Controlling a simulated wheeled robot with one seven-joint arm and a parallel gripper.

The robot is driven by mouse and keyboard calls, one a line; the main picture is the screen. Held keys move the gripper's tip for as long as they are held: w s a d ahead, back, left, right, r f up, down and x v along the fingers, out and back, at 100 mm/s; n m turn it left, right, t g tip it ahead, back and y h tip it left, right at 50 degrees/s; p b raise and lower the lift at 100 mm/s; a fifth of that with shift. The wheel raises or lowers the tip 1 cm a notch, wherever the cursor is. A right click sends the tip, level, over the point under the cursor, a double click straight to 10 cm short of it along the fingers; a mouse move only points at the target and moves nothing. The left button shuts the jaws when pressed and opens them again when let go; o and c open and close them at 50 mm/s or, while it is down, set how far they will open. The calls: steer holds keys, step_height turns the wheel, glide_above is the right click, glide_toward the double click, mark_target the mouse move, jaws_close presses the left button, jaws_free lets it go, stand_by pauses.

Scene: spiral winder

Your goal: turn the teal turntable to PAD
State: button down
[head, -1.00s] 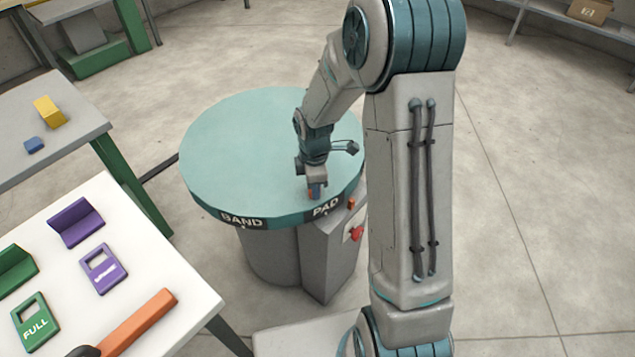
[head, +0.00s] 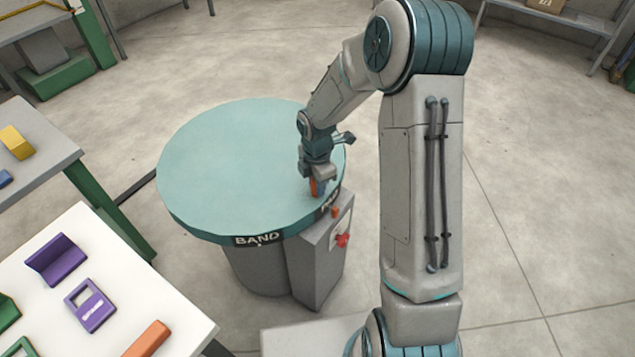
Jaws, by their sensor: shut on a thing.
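The teal turntable (head: 225,165) lies flat on its grey pedestal (head: 255,268). Its rim carries a dark BAND label (head: 257,239) at the front and a dark PAD label (head: 329,204) at the front right. The PAD label is foreshortened and hard to read. A small orange pointer (head: 335,212) on the control box is just below the PAD label. My gripper (head: 317,190) is down at the turntable's right edge, shut on an upright orange peg (head: 313,187). The fingers hide part of the peg.
The grey control box (head: 322,255) has a red knob (head: 343,240). A white table (head: 120,285) with purple and green pieces and an orange bar stands at the lower left. A grey table (head: 40,150) is behind it. The floor right of my arm is clear.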

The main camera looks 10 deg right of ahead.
steer(key=c, duration=1.1)
jaws_free()
steer(key=shift+a, duration=0.2)
steer(key=shift+d, duration=0.15)
steer(key=shift+r, duration=0.1)
step_height(320, 180, up, 14)
steer(key=shift+f+p, duration=0.15)
steer(key=shift+p, duration=0.6)
steer(key=s+d+r+m+t+p, duration=0.1)
steer(key=s+r+m, duration=0.3)
steer(key=s+m, duration=0.3)
steer(key=s+d+r+m+t+p, duration=0.1)
steer(key=s+d+r+m+p, duration=0.1)
steer(key=s+r+m, duration=0.3)
steer(key=s+d+r+m+p, duration=0.1)
steer(key=s+r+m, duration=0.3)
steer(key=s+m, duration=0.5)
steer(key=shift+s+d+r+m+t, duration=0.35)
steer(key=shift+m+t, duration=0.05)
steer(key=shift+m, duration=0.2)
